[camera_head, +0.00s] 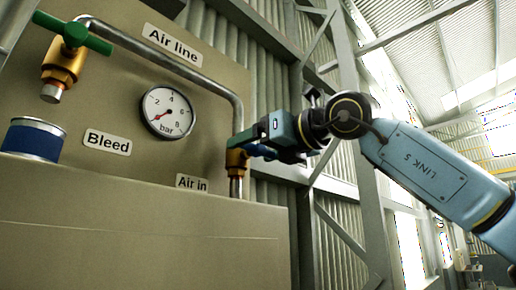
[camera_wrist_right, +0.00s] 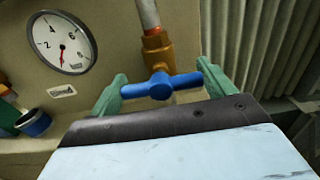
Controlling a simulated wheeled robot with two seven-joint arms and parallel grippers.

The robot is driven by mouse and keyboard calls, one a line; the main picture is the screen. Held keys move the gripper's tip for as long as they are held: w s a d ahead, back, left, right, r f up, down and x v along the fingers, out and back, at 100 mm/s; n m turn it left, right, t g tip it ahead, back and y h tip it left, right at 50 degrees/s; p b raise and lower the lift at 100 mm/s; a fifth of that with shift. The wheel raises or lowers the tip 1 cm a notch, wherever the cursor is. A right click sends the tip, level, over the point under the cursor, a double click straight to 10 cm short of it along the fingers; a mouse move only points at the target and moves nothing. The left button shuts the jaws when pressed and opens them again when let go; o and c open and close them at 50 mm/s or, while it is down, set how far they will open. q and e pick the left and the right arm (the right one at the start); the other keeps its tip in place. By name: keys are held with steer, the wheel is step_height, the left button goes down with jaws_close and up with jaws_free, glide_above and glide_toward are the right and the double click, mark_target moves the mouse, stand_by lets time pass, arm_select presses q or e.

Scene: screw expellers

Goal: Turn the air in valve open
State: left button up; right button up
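The air in valve (camera_head: 237,160) is a brass body on the pipe at the panel's right edge, above the "Air in" label (camera_head: 191,182). In the right wrist view the brass body (camera_wrist_right: 157,52) carries a blue bar handle (camera_wrist_right: 162,86), which lies crosswise and slightly tilted. My right gripper (camera_head: 252,143) is at the valve and hides most of the handle in the head view. In the right wrist view its green fingers (camera_wrist_right: 163,75) stand wide apart, one by each end of the handle. I cannot tell whether they touch it. My left gripper is out of view.
A pressure gauge (camera_head: 168,112) sits left of the valve, its red needle at the low end. The bleed valve (camera_head: 64,67) with a green handle is at the upper left, above a blue-banded cup (camera_head: 34,139). A grey pipe (camera_head: 180,63) arches over the gauge.

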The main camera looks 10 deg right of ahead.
steer(key=c, duration=0.4)
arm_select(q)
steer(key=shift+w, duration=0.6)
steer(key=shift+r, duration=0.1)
arm_select(e)
steer(key=shift+n, duration=0.4)
steer(key=n, duration=0.2)
steer(key=shift+a+n+p, duration=0.1)
steer(key=shift+n+p, duration=0.2)
steer(key=shift+n, duration=0.1)
steer(key=n+p, duration=0.1)
steer(key=n, duration=0.2)
steer(key=shift+n, duration=0.3)
steer(key=n+p, duration=0.1)
steer(key=n, duration=0.4)
steer(key=shift+p, duration=0.35)
arm_select(q)
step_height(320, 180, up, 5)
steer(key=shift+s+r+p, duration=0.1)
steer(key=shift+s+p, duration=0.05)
steer(key=shift+p, duration=0.85)
arm_select(e)
steer(key=n, duration=0.5)
steer(key=shift+f+n, duration=0.2)
steer(key=shift+n, duration=0.2)
